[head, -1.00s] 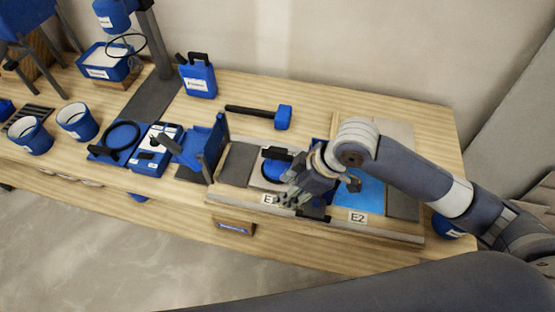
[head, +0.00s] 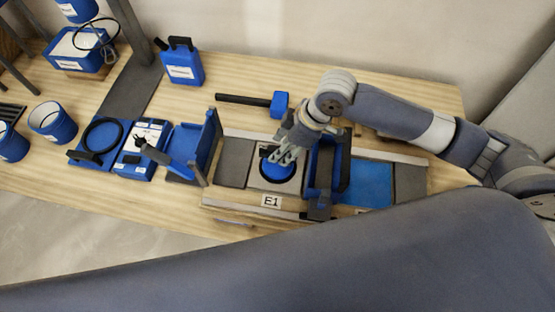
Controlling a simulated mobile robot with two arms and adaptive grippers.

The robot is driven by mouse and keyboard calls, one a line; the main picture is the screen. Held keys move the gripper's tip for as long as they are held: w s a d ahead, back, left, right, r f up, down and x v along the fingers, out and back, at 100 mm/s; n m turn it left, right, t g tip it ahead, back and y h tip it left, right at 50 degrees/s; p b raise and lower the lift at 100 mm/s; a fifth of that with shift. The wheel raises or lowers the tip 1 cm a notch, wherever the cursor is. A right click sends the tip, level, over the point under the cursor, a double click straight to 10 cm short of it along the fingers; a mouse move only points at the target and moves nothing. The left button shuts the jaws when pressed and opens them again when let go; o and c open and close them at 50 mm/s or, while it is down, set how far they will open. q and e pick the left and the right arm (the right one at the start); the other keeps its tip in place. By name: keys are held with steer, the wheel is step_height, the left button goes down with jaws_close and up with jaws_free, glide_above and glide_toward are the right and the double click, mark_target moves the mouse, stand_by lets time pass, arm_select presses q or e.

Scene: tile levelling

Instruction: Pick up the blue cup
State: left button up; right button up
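A round blue cup-like disc (head: 279,173), which looks like a suction cup, lies on the light tile behind the E1 label. Its dark handle is partly hidden by my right gripper (head: 281,156). The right gripper's fingers point down over the disc, close to its handle. I cannot tell whether they touch it or how far apart they are. Two blue bucket-like cups with white rims stand at the far left, one of them here (head: 53,122). My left gripper is not in view.
A blue and black frame (head: 329,172) stands close to the right of the disc. A blue mallet (head: 278,104) lies behind it. A blue holder (head: 196,148) stands left of the tiles. A large grey arm link of mine covers the lower foreground.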

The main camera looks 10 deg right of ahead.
steer(key=shift+w+a+f, duration=0.1)
steer(key=shift+f, duration=0.2)
steer(key=x, duration=0.2)
steer(key=d+x, duration=0.1)
steer(key=x, duration=0.1)
steer(key=shift+w+a+f, duration=0.15)
steer(key=shift+w+f, duration=0.1)
steer(key=shift+f, duration=0.05)
steer(key=shift+w+a+f, duration=0.1)
steer(key=shift+f, duration=0.2)
steer(key=shift+c, duration=0.8)
jaws_close()
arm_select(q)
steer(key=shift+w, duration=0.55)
